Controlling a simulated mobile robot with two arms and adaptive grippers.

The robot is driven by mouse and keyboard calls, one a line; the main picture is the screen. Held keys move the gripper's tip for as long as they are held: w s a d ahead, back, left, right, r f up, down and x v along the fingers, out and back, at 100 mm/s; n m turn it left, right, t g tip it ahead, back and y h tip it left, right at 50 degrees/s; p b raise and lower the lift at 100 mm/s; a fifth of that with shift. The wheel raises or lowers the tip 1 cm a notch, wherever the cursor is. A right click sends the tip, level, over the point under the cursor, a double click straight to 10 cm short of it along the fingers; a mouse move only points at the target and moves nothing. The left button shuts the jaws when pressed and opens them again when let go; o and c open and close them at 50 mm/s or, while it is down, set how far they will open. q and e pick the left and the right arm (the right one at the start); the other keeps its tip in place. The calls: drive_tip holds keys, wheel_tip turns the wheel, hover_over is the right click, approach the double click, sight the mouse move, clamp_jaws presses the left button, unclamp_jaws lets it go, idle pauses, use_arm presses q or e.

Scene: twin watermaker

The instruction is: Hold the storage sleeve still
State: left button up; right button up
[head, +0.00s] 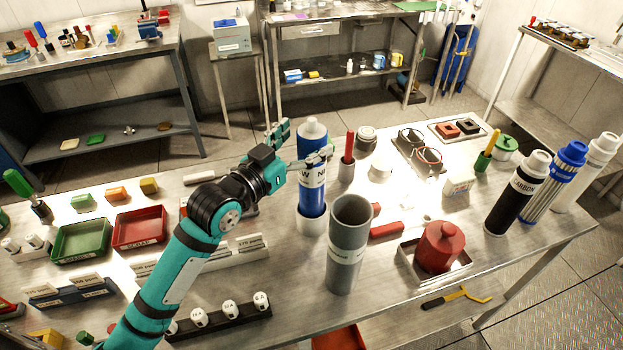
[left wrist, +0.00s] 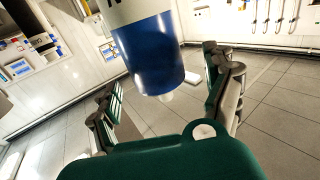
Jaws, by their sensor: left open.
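A grey, open-topped sleeve (head: 346,265) with a pale label band stands upright near the middle of the table in the head view. It looks empty near its mouth; its bottom inside is hidden. Just behind it, a blue cylinder (head: 312,202) with a white label and pale top stands upright in a white cup (head: 311,224). My left gripper (head: 300,150) is open, with its fingers at either side of the blue cylinder's upper part, away from the sleeve. The left wrist view shows the blue cylinder (left wrist: 155,55) beyond the open fingers; I cannot tell if they touch.
A red lidded pot (head: 440,247) in a tray stands right of the sleeve. Black, blue and white cartridges (head: 515,192) stand at the right. A black rack (head: 225,323) with white caps is in front left. Green and red bins (head: 140,228) lie left.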

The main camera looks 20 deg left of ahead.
use_arm(q)
drive_tip(key=shift+x, duration=1.45)
drive_tip(key=shift+s, duration=0.1)
drive_tip(key=c, duration=0.3)
drive_tip(key=shift+d, duration=0.1)
drive_tip(key=c, duration=1.4)
drive_tip(key=shift+r, duration=0.1)
clamp_jaws()
